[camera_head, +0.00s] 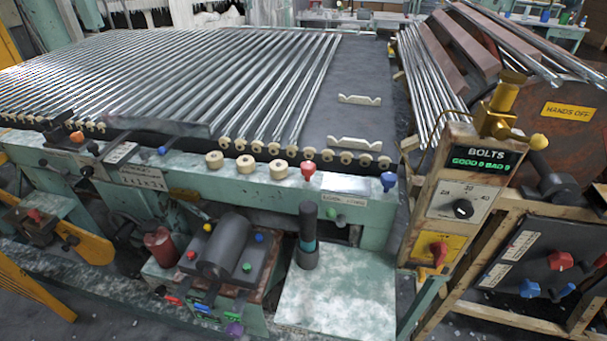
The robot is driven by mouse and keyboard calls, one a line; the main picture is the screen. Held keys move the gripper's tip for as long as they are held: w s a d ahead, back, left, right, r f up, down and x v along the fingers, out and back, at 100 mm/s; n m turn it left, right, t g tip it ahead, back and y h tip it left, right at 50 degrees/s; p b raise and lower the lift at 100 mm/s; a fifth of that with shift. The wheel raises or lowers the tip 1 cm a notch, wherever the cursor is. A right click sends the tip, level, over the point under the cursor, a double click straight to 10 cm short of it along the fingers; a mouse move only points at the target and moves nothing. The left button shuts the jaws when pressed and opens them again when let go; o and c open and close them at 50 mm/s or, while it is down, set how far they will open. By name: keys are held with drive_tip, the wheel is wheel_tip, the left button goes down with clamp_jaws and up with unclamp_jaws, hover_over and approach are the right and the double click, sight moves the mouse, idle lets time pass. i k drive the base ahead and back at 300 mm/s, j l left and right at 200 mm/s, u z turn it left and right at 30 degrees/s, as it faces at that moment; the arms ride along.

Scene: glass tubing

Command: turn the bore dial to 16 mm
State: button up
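A black round dial knob (463,208) sits on a pale scale plate on the wooden post at the right. Numbers that look like 30 and 40 are printed around it, and the knob's pointer is too small to read. I cannot tell whether this is the bore dial, and no label reading "bore" or "16" is legible. A small marked plate (143,178) on the bench front at left is also too small to read. My gripper is not in view.
Glass tubes (200,75) lie in rows across the bench. A dark upright cylinder (308,240) stands on a pale plate in front. Machinery with a HANDS OFF sign (567,111) stands at right.

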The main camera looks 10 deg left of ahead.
sight(86, 172)
drive_tip(key=u, duration=1.6)
drive_tip(key=i+j, duration=0.25)
drive_tip(key=i, duration=0.3)
drive_tip(key=i+j+u, duration=0.1)
drive_tip(key=i, duration=0.45)
drive_tip(key=i+j+u, duration=0.1)
drive_tip(key=i+j, duration=0.2)
drive_tip(key=i, duration=0.25)
